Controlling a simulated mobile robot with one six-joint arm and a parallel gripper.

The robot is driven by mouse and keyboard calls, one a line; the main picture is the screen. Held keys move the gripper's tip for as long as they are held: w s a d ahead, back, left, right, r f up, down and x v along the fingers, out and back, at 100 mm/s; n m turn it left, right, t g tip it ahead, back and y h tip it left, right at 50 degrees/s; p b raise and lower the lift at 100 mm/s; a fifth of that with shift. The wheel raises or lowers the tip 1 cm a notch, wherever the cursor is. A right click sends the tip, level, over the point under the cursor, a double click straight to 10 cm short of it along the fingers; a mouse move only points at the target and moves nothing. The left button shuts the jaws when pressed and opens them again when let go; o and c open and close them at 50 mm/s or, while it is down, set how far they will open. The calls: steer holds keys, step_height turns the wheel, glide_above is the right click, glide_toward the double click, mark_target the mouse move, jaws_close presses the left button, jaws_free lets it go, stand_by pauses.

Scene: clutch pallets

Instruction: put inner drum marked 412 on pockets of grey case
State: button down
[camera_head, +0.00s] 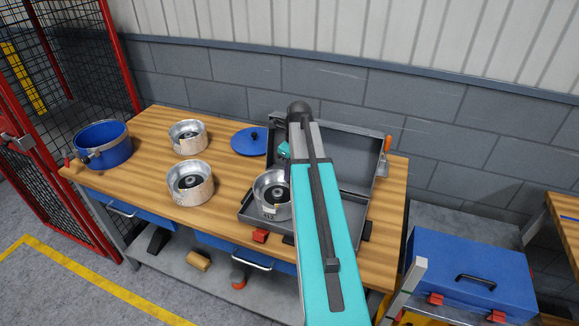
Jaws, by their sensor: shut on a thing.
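The grey case (341,137) lies open on the wooden bench, its lid leaning up at the back. A silver inner drum (271,206) with a small pale label is over the left part of the case base, its right side hidden by my arm. I cannot tell whether it rests in a pocket or is held just above. Two more silver drums stand left of the case, one at the back (188,148) and one nearer (190,194). No number is readable. A teal piece of my wrist shows behind the arm; my gripper's fingers are hidden there.
A blue pot (103,145) stands at the bench's left end. An orange-handled tool (385,153) is by the case's right edge. A blue toolbox (470,281) sits lower right. Bare bench (228,172) lies between drums and case.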

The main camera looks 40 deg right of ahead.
steer(key=shift+f, duration=0.1)
stand_by(0.3)
steer(key=c, duration=2)
jaws_free()
steer(key=shift+f, duration=0.1)
steer(key=shift+s+d+r+b, duration=0.1)
steer(key=shift+s+r+b, duration=0.25)
steer(key=shift+r, duration=1.65)
steer(key=shift+s+d+r+b, duration=0.15)
steer(key=shift+r+b, duration=0.45)
steer(key=shift+r, duration=1.4)
steer(key=shift+s+d+r+b, duration=0.15)
steer(key=shift+r+b, duration=0.3)
steer(key=shift+r, duration=1.55)
